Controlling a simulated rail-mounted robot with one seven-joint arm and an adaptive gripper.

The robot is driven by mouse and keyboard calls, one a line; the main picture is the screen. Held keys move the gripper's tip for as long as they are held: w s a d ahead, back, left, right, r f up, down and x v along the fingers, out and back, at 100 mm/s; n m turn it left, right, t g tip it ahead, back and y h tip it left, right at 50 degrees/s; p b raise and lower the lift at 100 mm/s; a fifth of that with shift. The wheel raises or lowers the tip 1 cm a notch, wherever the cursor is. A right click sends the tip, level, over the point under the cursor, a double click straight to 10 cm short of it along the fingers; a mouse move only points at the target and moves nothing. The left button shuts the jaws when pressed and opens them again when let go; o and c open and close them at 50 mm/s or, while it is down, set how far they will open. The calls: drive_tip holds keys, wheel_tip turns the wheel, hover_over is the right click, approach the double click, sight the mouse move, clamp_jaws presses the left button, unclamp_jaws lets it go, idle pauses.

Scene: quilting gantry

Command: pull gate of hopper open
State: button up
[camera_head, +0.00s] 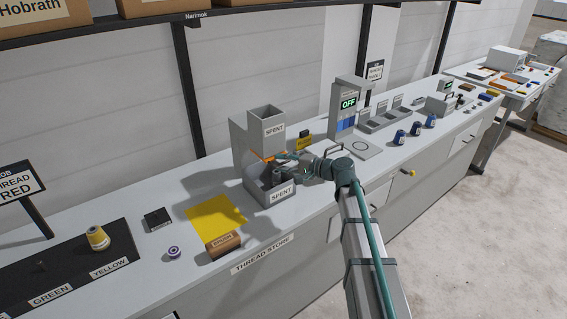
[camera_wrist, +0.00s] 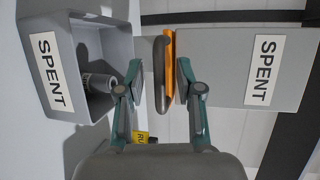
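The hopper (camera_head: 265,116) is a grey upright chute labelled SPENT on the counter. It also shows at right in the wrist view (camera_wrist: 228,65). Its orange gate (camera_wrist: 170,65) lies at the chute's lower end, with a dark grey rounded handle (camera_wrist: 159,75) beside it. The orange edge also shows in the head view (camera_head: 261,157). My gripper (camera_wrist: 159,78) is open, with one finger on each side of the handle. A gap shows at the left finger; contact at the right finger is unclear.
Below the chute is a grey bin (camera_wrist: 55,25) labelled SPENT, holding a grey spool (camera_wrist: 97,81). A yellow mat (camera_head: 215,216) and brown block (camera_head: 223,243) lie left of the hopper. A scale-like device showing OFF (camera_head: 345,112) and blue spools (camera_head: 399,137) stand to the right.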

clamp_jaws()
